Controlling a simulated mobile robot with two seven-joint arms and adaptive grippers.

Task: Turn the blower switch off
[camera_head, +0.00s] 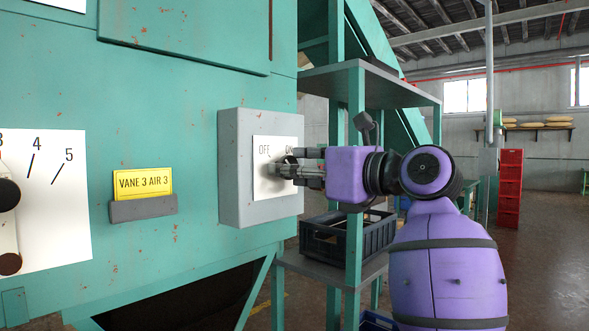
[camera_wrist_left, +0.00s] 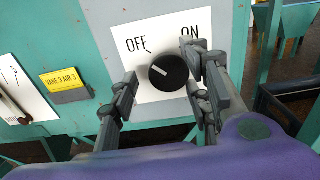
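The blower switch is a round black knob (camera_wrist_left: 168,72) on a white plate (camera_head: 266,185) marked OFF at left and ON at right, on the front of a grey box (camera_head: 234,170). In the left wrist view a pale mark shows on the left part of the knob's face. My left gripper (camera_head: 292,164) is at the plate, with purple housing behind it. In the left wrist view its dark fingers stand apart, one on each side of the knob; contact cannot be told. In the head view the fingers partly hide the knob and the ON label. My right gripper is not in view.
The box sits on a teal machine wall (camera_head: 150,75). A yellow VANE 3 AIR 3 sign (camera_head: 143,183) and a numbered plate (camera_head: 65,200) are left of it. A teal rack with a black crate (camera_head: 340,240) stands close behind my arm. Open floor lies at right.

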